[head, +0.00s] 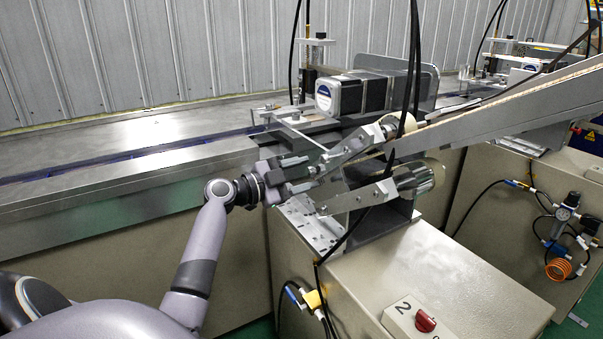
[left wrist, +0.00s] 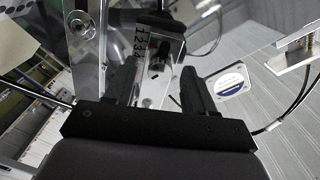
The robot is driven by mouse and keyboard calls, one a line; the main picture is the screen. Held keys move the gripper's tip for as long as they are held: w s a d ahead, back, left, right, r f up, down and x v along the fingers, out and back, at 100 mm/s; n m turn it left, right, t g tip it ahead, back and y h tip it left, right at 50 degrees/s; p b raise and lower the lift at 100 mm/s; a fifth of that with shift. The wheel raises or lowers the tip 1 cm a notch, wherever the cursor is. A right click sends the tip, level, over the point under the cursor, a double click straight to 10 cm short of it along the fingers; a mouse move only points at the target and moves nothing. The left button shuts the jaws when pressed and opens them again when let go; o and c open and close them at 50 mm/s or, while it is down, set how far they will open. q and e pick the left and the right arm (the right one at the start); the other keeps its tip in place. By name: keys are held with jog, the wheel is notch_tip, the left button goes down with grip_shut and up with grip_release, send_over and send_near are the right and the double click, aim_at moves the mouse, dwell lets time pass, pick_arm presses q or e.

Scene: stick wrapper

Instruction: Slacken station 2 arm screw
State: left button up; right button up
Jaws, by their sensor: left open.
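My left gripper (head: 312,173) reaches in from the left to the metal arm linkage (head: 345,150) of the station whose cabinet carries a "2". In the left wrist view its two dark fingers (left wrist: 160,82) are apart. Between them, beyond the tips, shows a dark knob-like screw (left wrist: 160,57) on a metal block with printed marks. I cannot tell whether the fingers touch it. The screw itself is hidden or too small in the head view. My right gripper is not in view.
A motor (head: 342,95) with a round white label stands behind the linkage. A sloped chute (head: 510,103) runs up to the right. Black cables hang close to the linkage. The cabinet (head: 405,265) with a red switch (head: 425,321) stands in front. The long metal bench (head: 130,135) is mostly clear.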

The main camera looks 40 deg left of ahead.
pick_arm(q)
grip_shut()
